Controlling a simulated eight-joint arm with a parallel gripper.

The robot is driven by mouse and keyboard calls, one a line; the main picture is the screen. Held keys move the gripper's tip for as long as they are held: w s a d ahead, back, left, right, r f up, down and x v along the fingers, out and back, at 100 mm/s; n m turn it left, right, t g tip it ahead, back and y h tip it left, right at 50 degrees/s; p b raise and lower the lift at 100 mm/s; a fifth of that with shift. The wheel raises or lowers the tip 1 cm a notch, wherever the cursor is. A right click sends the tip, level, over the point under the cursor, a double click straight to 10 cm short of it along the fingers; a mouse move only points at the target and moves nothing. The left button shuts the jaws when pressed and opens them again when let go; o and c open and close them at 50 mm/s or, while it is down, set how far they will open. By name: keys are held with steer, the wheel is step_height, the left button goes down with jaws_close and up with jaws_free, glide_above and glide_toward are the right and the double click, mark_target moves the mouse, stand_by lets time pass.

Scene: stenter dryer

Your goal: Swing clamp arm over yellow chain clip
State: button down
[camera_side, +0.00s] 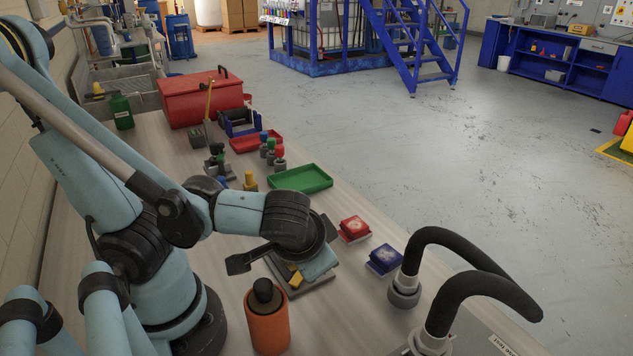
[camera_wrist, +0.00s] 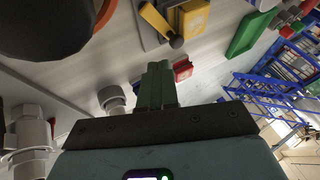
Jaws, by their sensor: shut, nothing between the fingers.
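The yellow chain clip (camera_side: 295,279) sits on a grey base plate (camera_side: 318,288) on the bench, partly hidden by my wrist in the side view. In the wrist view, the yellow clip (camera_wrist: 194,18) is at the top. A narrow bar, apparently the clamp arm (camera_wrist: 153,19), lies to its left and ends in a dark round knob. The bar appears beside the clip, not across it. My gripper (camera_wrist: 156,68) has its green fingers together and empty, apart from the clip and bar in the picture. In the side view my wrist hides the fingertips.
An orange cylinder with a black top (camera_side: 267,320) stands close in front of the plate. Red (camera_side: 354,229) and blue (camera_side: 384,260) blocks lie to the right, near black curved hoses (camera_side: 460,250). A green tray (camera_side: 301,178) and red toolbox (camera_side: 200,98) are farther back.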

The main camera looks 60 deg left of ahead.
steer(key=v, duration=0.6)
steer(key=w+a+t+h, duration=0.2)
steer(key=w+a+h, duration=0.2)
steer(key=w+a, duration=0.2)
steer(key=shift+w+a+r+h, duration=0.4)
steer(key=shift+w, duration=0.9)
